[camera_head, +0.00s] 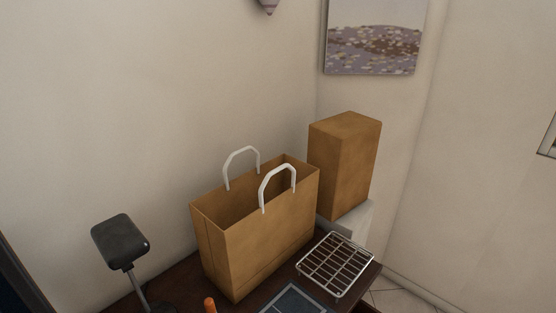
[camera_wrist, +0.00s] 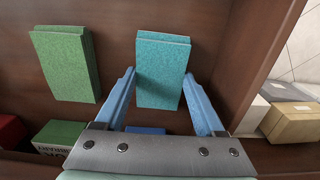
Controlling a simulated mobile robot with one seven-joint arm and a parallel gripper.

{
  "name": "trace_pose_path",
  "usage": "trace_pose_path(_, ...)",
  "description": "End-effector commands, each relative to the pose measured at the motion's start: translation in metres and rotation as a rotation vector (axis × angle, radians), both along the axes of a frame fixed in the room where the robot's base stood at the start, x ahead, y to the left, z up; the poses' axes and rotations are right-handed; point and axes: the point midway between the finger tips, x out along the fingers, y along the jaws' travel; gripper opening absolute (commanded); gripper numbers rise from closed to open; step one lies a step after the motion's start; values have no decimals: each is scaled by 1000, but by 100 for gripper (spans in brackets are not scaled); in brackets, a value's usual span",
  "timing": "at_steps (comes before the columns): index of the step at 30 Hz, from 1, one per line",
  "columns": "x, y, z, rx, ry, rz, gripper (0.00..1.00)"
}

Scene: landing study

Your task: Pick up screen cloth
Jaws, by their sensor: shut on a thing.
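A teal, folded cloth-like block (camera_wrist: 163,55) stands between the two blue fingers of my gripper (camera_wrist: 160,78) in the wrist view. I take it to be the screen cloth. The fingers are shut on its left and right sides. A similar green block (camera_wrist: 64,65) is to the left, apart from the gripper. Neither the gripper nor the cloth shows in the head view.
Dark wooden panels (camera_wrist: 225,60) surround the gripper. The head view shows a paper bag (camera_head: 262,238), a wire rack (camera_head: 336,264) and a black-headed lamp (camera_head: 120,240).

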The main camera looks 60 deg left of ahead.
Motion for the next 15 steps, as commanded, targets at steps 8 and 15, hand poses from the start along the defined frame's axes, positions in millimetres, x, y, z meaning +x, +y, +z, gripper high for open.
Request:
trace_pose_path(8,1,0,2,0,-1,0,18)
trace_pose_path(15,5,0,22,1,-2,0,18)
